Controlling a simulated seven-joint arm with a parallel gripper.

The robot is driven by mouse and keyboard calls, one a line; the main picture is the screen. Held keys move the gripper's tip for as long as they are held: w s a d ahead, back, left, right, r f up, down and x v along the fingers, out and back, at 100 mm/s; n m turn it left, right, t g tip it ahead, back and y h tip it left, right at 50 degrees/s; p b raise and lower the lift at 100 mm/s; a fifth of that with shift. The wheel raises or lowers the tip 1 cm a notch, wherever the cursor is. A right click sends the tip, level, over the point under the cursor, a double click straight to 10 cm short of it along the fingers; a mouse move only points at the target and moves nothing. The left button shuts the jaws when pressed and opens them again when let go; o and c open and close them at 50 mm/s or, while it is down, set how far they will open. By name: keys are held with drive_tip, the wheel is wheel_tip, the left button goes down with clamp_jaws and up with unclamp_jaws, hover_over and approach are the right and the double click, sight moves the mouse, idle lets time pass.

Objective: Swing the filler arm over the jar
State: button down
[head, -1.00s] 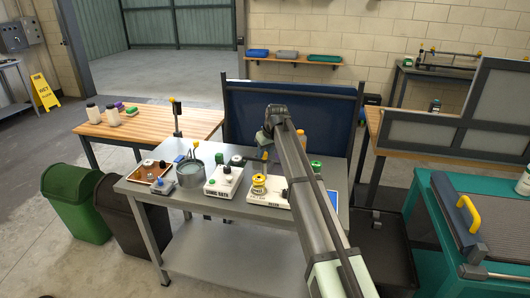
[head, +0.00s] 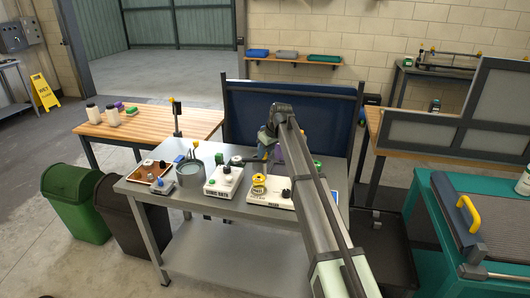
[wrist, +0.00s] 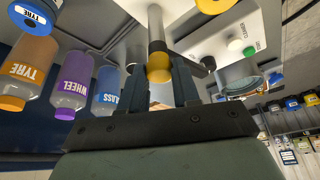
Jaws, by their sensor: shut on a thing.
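My gripper (wrist: 168,85) has its two dark fingers closed around a yellow knob (wrist: 158,68) by a grey post (wrist: 155,25). A dark bar with a rounded end (wrist: 207,64), which looks like the filler arm, reaches right from the fingers; the fingers hide where it joins. In the head view the bar (head: 257,158) shows left of my gripper, at the bench's back. A yellow jar with a white label (head: 259,186) stands on a white unit at the bench's front, nearer the camera than the bar. The bar does not appear to be above it.
Labelled bottles, orange (wrist: 28,65), purple (wrist: 72,88) and blue (wrist: 107,90), stand close beside my gripper. A metal pot (head: 190,172), another white unit (head: 222,182) and a wooden tray (head: 150,172) occupy the left of the grey bench (head: 170,205). A dark blue panel (head: 330,115) rises behind.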

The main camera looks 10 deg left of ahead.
drive_tip(key=n, duration=0.1)
drive_tip(key=n+g, duration=0.1)
drive_tip(key=n, duration=0.1)
drive_tip(key=shift+w+n, duration=0.2)
drive_tip(key=shift+n, duration=0.1)
drive_tip(key=n+g, duration=0.1)
drive_tip(key=n, duration=0.1)
drive_tip(key=n+g, duration=0.1)
drive_tip(key=n, duration=0.1)
drive_tip(key=shift+w+n+y, duration=0.15)
drive_tip(key=shift+n+y, duration=0.15)
drive_tip(key=n+g, duration=0.1)
drive_tip(key=n, duration=0.3)
drive_tip(key=shift+g, duration=0.4)
drive_tip(key=shift+n+g+h, duration=0.3)
drive_tip(key=shift+n+h, duration=0.4)
drive_tip(key=shift+n, duration=0.8)
drive_tip(key=c, duration=0.8)
unclamp_jaws()
